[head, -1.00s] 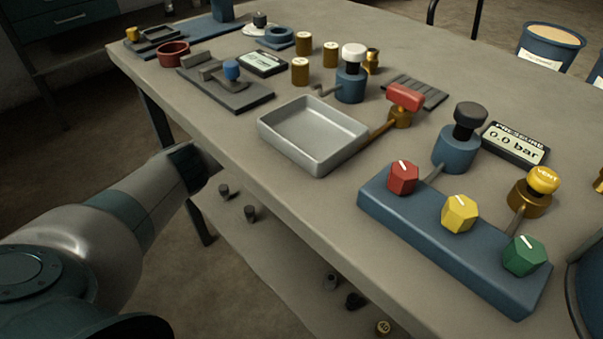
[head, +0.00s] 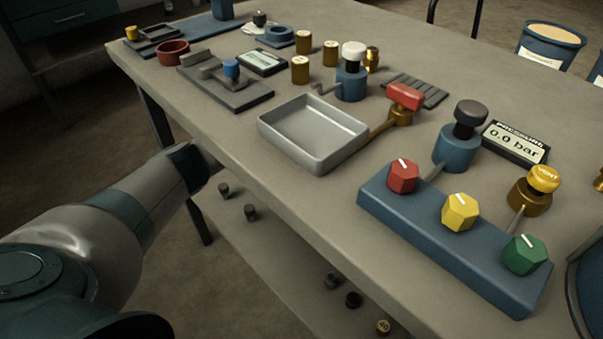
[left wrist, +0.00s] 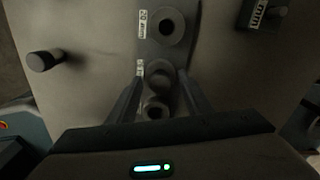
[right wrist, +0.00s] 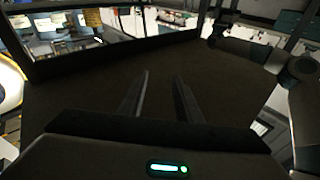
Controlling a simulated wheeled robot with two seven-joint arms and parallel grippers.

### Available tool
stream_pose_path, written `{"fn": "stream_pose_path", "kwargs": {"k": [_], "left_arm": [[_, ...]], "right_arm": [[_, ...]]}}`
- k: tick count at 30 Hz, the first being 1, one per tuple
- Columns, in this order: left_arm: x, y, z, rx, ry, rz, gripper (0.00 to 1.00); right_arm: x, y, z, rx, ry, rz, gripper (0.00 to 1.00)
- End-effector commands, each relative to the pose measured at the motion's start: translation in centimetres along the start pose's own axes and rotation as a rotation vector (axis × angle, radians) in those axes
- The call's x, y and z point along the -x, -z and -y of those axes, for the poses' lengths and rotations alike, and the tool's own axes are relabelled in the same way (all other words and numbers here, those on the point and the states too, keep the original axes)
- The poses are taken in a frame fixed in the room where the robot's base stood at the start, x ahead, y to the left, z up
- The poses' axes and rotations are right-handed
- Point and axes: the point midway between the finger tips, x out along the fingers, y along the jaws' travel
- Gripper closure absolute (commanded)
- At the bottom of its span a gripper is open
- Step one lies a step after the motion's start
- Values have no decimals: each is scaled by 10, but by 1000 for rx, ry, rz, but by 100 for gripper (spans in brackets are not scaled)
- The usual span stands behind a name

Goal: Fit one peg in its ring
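In the left wrist view, a dark grey strip (left wrist: 183,47) carries round dark rings: a far ring (left wrist: 166,26), a middle round piece (left wrist: 160,76) and a near one (left wrist: 155,108). A dark peg-like cylinder (left wrist: 42,60) stands apart on the left. My left gripper (left wrist: 161,79) is open, its fingers on either side of the middle piece; I cannot tell whether they touch it, or whether a peg sits in any ring. In the head view the left gripper is hidden past my forearm. My right gripper (right wrist: 163,74) is open and empty, over a dark surface.
The bench (head: 230,160) holds a grey tray (head: 310,137), a blue knob panel (head: 450,245) and several gauges and valves. Below it is a lower shelf (head: 285,255) with small dark cylinders (head: 250,212). Another labelled piece (left wrist: 265,12) stands at upper right in the left wrist view.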

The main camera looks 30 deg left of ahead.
Motion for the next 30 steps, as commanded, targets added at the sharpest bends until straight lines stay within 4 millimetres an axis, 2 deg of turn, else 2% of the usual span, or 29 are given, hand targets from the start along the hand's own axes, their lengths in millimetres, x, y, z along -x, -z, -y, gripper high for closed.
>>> {"fn": "stream_pose_path", "kwargs": {"k": [10,17,30], "left_arm": [[1,0,0,0,1,0,54],[1,0,1,0,1,0,54],[58,0,1,0,2,0,54]], "right_arm": [[0,6,2,1,3,-25,69],[2,26,7,3,11,-113,69],[-1,-19,-8,-6,-14,148,69]]}}
